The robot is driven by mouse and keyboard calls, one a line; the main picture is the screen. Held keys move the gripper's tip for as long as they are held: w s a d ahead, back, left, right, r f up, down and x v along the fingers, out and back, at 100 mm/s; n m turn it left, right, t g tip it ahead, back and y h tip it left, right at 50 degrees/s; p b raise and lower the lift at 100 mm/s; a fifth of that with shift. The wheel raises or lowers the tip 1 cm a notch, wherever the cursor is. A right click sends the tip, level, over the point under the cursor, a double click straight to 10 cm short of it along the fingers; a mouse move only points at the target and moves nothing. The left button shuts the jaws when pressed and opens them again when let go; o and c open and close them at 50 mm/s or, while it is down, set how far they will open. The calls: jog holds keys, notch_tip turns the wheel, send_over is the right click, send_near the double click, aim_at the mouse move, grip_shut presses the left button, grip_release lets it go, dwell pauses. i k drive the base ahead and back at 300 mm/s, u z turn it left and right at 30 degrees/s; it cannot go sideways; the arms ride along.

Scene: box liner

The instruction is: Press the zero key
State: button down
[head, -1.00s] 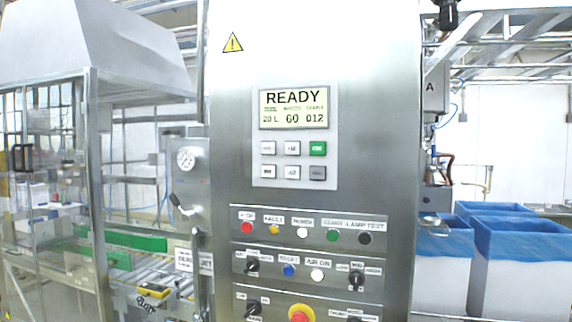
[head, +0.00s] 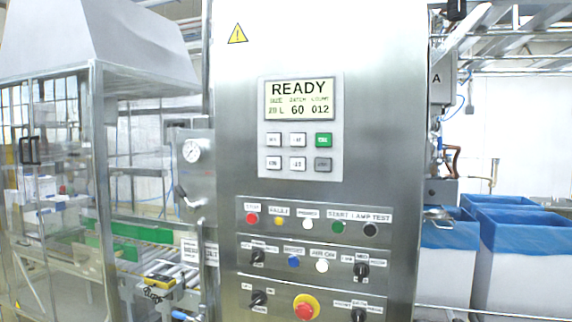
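The keypad panel (head: 300,128) is on the front of a tall steel cabinet (head: 395,120), near the middle of the head view. Its display (head: 299,100) reads READY, with 20 L, 60 and 012 below. Under it are two rows of keys: small pale keys, a green key (head: 323,140) at top right and a grey key (head: 323,164) at bottom right. The key labels are too small to read, so I cannot tell which is the zero key. Nothing covers the keys. I cannot make out my gripper in the view.
Below are lamps and buttons, several black selector knobs and a red emergency stop (head: 306,307) on yellow. A gauge (head: 192,151) and conveyor (head: 160,275) are left. Blue-lined bins (head: 525,240) stand right. A dark object (head: 456,9) at the top edge is unclear.

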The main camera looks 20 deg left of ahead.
aim_at(274, 163)
jog(key=k, duration=0.5)
jog(key=z, duration=1.2)
jog(key=i, duration=1.15)
jog(key=u, duration=2.6)
